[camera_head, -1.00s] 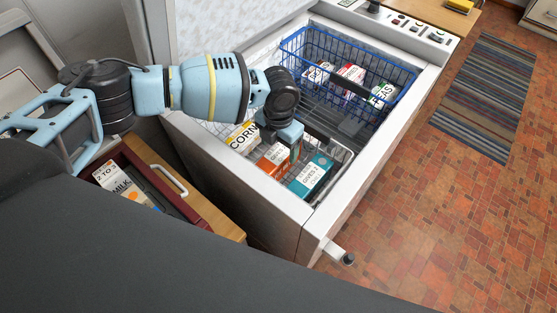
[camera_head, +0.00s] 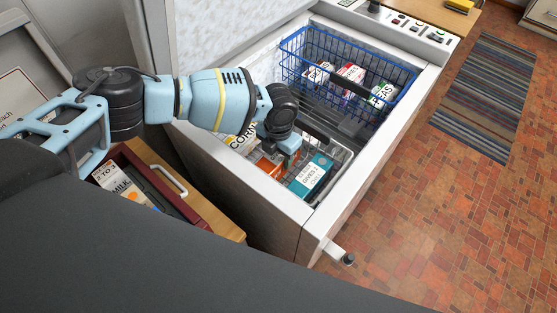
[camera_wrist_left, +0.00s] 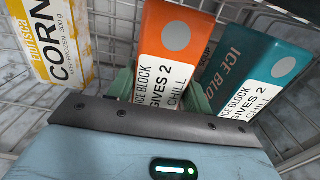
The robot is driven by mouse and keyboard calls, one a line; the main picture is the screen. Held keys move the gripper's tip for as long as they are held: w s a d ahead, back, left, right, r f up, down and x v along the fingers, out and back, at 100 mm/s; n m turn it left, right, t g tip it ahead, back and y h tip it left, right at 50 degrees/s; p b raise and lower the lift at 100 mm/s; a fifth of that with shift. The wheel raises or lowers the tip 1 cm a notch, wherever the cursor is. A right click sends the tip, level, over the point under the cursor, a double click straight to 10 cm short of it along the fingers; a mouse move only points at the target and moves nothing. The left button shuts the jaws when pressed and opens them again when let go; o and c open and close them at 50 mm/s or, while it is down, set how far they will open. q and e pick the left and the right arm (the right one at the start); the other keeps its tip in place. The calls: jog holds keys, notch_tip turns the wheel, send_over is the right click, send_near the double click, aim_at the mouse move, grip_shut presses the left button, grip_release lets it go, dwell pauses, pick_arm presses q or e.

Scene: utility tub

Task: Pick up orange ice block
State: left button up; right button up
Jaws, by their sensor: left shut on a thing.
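The orange ice block (camera_head: 267,166) stands in the white wire basket in the open chest, partly hidden by my left gripper (camera_head: 283,157). In the left wrist view the orange ice block (camera_wrist_left: 173,50) rises between the greenish fingers of my left gripper (camera_wrist_left: 160,92), one on each side. The left gripper is shut on it. The block's lower part is hidden by the gripper's palm. The block still appears inside the basket; I cannot tell whether it is clear of the basket floor. My right gripper is not in view.
A teal ice block (camera_head: 312,173) stands close on the right, and a yellow and white corn box (camera_head: 240,137) on the left. A blue wire basket (camera_head: 392,64) with several cartons is farther back. The chest's white rim (camera_head: 262,188) borders the near side.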

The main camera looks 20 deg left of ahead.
pick_arm(q)
jog(key=shift+c, duration=1.2)
jog(key=shift+r, duration=0.1)
notch_tip(320, 180, up, 18)
jog(key=p, duration=0.1)
